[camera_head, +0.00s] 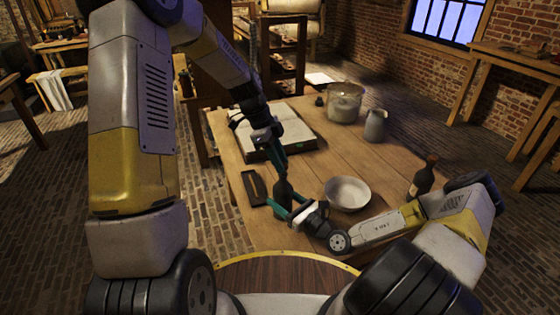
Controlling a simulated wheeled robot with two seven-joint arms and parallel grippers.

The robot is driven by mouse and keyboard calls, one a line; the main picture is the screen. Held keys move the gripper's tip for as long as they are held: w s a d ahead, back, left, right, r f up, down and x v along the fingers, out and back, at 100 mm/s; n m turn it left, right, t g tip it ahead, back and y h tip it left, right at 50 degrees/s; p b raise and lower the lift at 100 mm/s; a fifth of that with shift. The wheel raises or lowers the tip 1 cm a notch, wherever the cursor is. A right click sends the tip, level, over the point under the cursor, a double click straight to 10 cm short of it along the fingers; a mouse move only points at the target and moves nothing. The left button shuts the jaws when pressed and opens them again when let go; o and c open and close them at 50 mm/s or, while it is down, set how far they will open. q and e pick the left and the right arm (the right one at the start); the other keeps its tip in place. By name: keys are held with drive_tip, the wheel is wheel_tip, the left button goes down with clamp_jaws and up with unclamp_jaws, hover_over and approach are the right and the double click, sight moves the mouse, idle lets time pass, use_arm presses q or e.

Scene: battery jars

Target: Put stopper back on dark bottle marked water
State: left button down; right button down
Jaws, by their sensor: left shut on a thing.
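A dark bottle (283,190) stands upright near the table's front edge. No marking on it can be read from here. My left gripper (279,163) comes down from above and is shut right over the bottle's neck. What it holds is too small and dark to make out; the bottle's mouth is hidden. My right gripper (285,207) reaches in from the right, its teal fingers on either side of the bottle's lower part. Whether they press on it is unclear. A second dark bottle (423,178) stands at the right, behind my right arm.
A white bowl (347,193) sits close to my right gripper. A small dark tray (254,188) lies left of the bottle.

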use_arm(q)
drive_tip(key=shift+f, duration=0.7)
drive_tip(key=c, duration=1.1)
unclamp_jaws()
drive_tip(key=v, duration=1.2)
use_arm(e)
drive_tip(key=shift+c, duration=1.6)
unclamp_jaws()
drive_tip(key=shift+d, duration=0.1)
